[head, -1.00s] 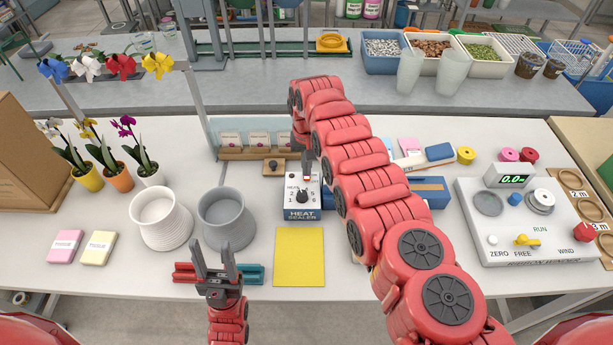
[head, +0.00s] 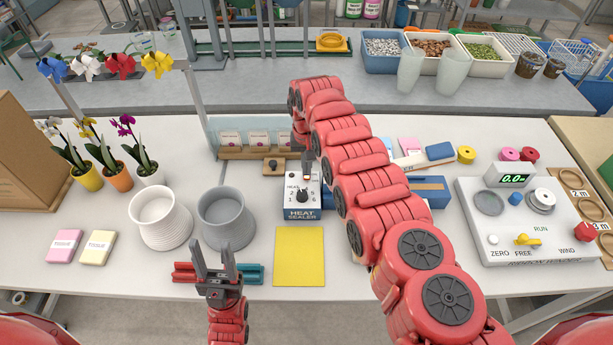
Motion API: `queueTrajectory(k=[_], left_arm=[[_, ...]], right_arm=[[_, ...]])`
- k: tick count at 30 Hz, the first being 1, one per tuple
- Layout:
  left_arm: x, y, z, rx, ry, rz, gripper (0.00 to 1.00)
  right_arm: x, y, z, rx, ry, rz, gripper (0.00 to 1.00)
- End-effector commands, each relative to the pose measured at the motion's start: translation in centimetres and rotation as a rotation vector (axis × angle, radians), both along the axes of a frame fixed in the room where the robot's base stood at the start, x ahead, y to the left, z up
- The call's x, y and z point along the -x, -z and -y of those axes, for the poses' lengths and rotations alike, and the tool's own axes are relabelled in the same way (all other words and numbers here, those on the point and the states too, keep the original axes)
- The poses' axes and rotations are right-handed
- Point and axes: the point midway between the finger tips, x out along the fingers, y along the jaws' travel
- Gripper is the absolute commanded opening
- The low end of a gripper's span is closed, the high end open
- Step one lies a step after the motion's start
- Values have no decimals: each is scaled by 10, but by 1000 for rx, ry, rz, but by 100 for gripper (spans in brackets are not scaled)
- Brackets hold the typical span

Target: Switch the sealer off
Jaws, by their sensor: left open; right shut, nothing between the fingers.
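The heat sealer (head: 302,213) is a small grey-white box with a dark front label in the middle of the table. A black dial (head: 302,195) with marks around it sits on its top. My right gripper (head: 307,177) is shut and empty, pointing down at the back part of the sealer's top, behind the dial. A small orange-red spot shows at its tips; whether they touch it I cannot tell. My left gripper (head: 215,262) is open and empty at the table's front edge.
A yellow sheet (head: 299,262) lies in front of the sealer. A grey pot (head: 226,222) and a white pot (head: 160,222) stand to the left. A red and teal object (head: 250,274) lies behind my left gripper. A ribbon winder (head: 528,225) stands right.

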Motion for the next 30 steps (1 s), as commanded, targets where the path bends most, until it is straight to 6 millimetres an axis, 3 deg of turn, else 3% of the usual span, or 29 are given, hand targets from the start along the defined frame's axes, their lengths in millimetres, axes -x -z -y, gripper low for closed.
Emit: queueTrajectory(k=[30], left_arm=[[0,16,0,0,0,0,50]], right_arm=[[0,16,0,0,0,0,0]])
